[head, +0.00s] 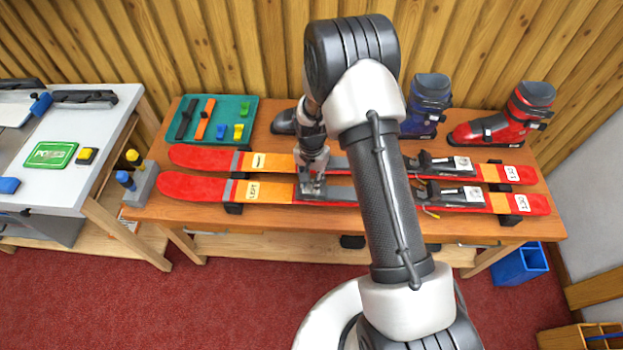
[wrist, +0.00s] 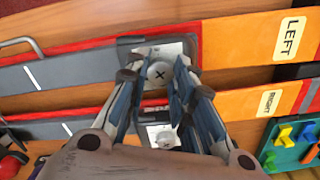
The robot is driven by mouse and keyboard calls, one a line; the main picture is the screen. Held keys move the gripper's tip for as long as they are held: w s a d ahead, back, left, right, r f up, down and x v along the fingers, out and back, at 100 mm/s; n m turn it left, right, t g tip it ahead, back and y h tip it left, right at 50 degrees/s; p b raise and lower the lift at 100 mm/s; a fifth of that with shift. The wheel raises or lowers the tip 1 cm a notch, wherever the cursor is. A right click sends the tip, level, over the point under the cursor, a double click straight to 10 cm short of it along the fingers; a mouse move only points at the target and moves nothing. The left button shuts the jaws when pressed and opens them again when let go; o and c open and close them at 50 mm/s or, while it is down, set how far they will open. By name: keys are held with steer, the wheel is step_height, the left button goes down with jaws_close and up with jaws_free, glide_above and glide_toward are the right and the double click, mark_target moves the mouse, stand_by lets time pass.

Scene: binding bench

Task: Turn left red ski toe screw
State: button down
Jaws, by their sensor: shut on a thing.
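Two red, orange and grey skis lie side by side on the wooden bench. The nearer one, the left ski (head: 180,187), bears a LEFT label, which also shows in the wrist view (wrist: 293,38). The right ski (head: 195,157) lies behind it. In the wrist view, the left ski's toe screw (wrist: 159,75) is a round head with a dark cross on a pale plate. My gripper (head: 312,187) points down over that toe piece, its fingers shut on the screw head. The right ski's toe screw (wrist: 165,138) shows between my finger linkages. The head view hides the left toe screw.
Behind the skis are a teal tray (head: 247,105) with tools and colored pieces, a blue boot (head: 428,105) and a red boot (head: 505,120). Heel bindings (head: 447,195) stand to the right. A grey holder with bottles (head: 143,183) is at the bench's left end.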

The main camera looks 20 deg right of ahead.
mark_target(311, 183)
steer(key=shift+n, duration=0.4)
steer(key=n, duration=0.4)
steer(key=shift+n, duration=0.4)
steer(key=n, duration=0.6)
steer(key=shift+b, duration=0.35)
steer(key=shift+n, duration=0.3)
steer(key=c, duration=1.4)
jaws_free()
steer(key=shift+o, duration=0.2)
step_height(311, 183, up, 12)
